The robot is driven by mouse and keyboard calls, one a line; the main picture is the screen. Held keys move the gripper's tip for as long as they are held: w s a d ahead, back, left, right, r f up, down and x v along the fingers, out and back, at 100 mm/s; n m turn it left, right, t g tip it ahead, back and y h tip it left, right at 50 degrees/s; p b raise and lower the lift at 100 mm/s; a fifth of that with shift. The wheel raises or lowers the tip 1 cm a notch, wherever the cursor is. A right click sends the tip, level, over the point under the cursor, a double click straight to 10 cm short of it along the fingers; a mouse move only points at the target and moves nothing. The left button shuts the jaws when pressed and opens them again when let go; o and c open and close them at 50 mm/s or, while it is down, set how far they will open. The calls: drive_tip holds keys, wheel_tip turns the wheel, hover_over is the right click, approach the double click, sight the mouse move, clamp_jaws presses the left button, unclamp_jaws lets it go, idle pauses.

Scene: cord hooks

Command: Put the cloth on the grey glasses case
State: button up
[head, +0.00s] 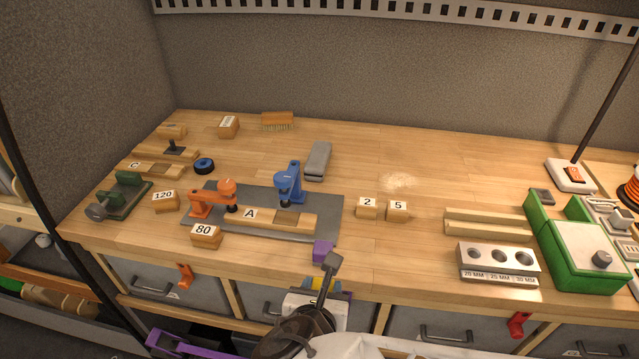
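A long grey block-like thing (318,161), which looks like the grey glasses case, lies on the bench behind the blue clamp, with its length running away from me. I cannot make out a cloth with certainty. A small purple piece (323,251) sits at the bench's front edge; I cannot tell what it is. A dark arm end that looks like my gripper (332,263) is at the front edge, right beside the purple piece and well in front of the grey thing. Its fingers are too small to read, so I cannot tell whether it holds anything.
A grey mat (328,232) carries an orange clamp (212,198), a blue clamp (289,184) and a wooden piece marked A (270,219). A green machine (578,250) fills the right end. The bench's back middle is clear.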

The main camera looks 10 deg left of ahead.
wheel_tip(320, 180, up, 15)
drive_tip(key=w+a+r+n+g+y, duration=0.1)
drive_tip(key=w+a+n+y, duration=0.25)
drive_tip(key=w, duration=0.35)
drive_tip(key=w+a+n+g+y, duration=0.1)
drive_tip(key=w+a+n+y, duration=0.15)
drive_tip(key=w+a, duration=0.4)
drive_tip(key=w+d+n+g+y, duration=0.3)
drive_tip(key=w+d+n, duration=0.1)
drive_tip(key=w, duration=0.5)
drive_tip(key=w+d+n+g+y, duration=0.2)
drive_tip(key=w+d+n, duration=0.15)
drive_tip(key=w, duration=0.45)
wheel_tip(320, 180, down, 12)
drive_tip(key=shift+d+r, duration=0.15)
drive_tip(key=shift+r, duration=0.05)
idle(1.1)
drive_tip(key=shift+w, duration=0.15)
